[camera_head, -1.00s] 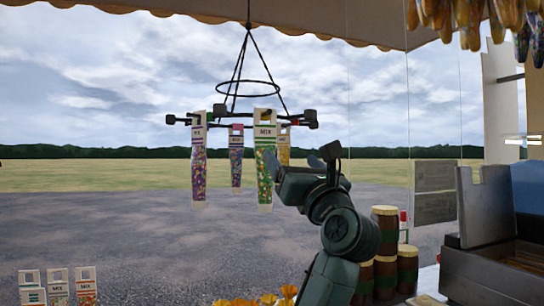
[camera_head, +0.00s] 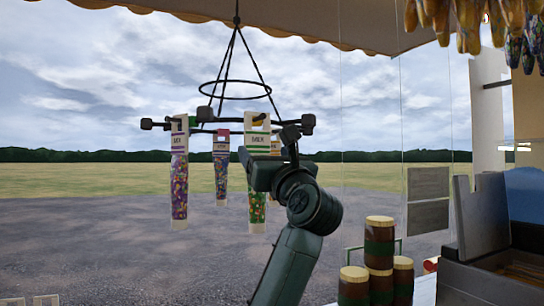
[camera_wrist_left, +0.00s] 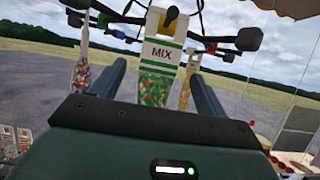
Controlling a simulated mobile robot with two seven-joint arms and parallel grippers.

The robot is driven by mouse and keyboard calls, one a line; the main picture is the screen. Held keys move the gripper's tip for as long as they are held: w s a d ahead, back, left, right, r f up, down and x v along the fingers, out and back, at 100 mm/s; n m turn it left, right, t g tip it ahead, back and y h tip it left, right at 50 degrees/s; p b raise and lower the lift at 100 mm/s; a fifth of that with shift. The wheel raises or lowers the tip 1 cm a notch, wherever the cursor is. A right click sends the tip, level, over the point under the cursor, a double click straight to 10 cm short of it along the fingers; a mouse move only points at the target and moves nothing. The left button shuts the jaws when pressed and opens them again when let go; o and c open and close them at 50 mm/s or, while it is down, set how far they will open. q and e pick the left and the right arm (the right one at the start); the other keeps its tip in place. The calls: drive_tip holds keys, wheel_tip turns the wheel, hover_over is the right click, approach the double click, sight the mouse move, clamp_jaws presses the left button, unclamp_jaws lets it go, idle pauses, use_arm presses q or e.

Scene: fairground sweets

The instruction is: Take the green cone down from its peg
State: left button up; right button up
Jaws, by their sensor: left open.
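The green cone, a clear bag of green and mixed sweets with a white MIX header (camera_head: 257,141), hangs upright from its peg on the black hanging rack (camera_head: 225,121). It also shows in the left wrist view (camera_wrist_left: 157,88), framed between my two fingers. My left gripper (camera_wrist_left: 158,74) is open, with a finger on each side of the cone and no visible contact. My right gripper is in neither view.
A purple cone (camera_head: 179,185) hangs to the left and a blue-and-red one (camera_head: 221,170) behind. A yellow cone (camera_wrist_left: 186,83) hangs just right of the green one. Stacked brown jars (camera_head: 379,255) and a metal counter unit (camera_head: 482,215) stand at right.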

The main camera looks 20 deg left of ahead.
sight(258, 144)
use_arm(q)
drive_tip(key=p+x, duration=0.3)
drive_tip(key=x, duration=0.2)
drive_tip(key=shift+w+a+r, duration=0.15)
drive_tip(key=shift+r, duration=0.05)
drive_tip(key=shift+w+a+r, duration=0.1)
drive_tip(key=shift+w+a, duration=0.25)
drive_tip(key=c, duration=0.9)
drive_tip(key=shift+r, duration=0.1)
